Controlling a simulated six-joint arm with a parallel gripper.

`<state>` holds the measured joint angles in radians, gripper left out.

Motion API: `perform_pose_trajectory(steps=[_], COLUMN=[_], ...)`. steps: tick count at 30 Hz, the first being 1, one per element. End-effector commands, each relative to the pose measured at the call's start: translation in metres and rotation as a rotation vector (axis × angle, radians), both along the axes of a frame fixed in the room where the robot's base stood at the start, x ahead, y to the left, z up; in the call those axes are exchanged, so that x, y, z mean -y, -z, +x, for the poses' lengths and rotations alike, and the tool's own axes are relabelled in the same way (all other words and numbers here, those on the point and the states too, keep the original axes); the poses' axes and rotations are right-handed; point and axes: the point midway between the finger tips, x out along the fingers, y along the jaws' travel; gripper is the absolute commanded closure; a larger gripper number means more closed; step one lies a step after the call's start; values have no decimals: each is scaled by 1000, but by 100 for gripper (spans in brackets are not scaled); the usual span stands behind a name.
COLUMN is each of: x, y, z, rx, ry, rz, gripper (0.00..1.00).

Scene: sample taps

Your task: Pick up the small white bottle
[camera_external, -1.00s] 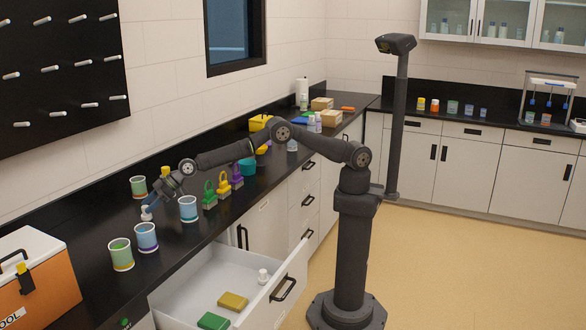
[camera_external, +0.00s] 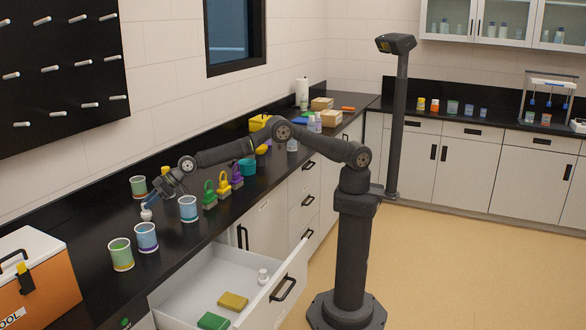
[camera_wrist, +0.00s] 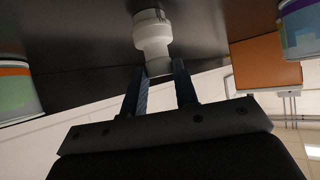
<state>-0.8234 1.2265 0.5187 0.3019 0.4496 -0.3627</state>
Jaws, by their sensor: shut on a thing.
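The small white bottle (camera_external: 146,214) is on or just above the black counter, between the cups at the left; I cannot tell whether it touches the counter. My gripper (camera_external: 150,202) is shut on it from above, hiding part of it. In the wrist view the white bottle (camera_wrist: 153,40) has a ringed, stepped shape, with its near end between the blue fingertips of my gripper (camera_wrist: 160,68).
A green cup (camera_external: 121,253), a blue cup (camera_external: 146,237) and another blue cup (camera_external: 188,208) stand close by. An orange cooler (camera_external: 45,285) is at the left. An open drawer (camera_external: 180,288) below holds a second white bottle (camera_external: 263,276) and two sponge-like blocks.

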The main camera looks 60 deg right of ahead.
Motion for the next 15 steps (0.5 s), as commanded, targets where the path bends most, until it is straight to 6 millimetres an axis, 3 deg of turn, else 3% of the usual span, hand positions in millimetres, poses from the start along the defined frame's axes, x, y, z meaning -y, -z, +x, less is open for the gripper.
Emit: perform_pose_trajectory(steps=[5,15], x=[0,71], y=[-32,-75], z=[0,22], rx=[4,1], ry=[-1,3], rz=[3,3], gripper=[95,95])
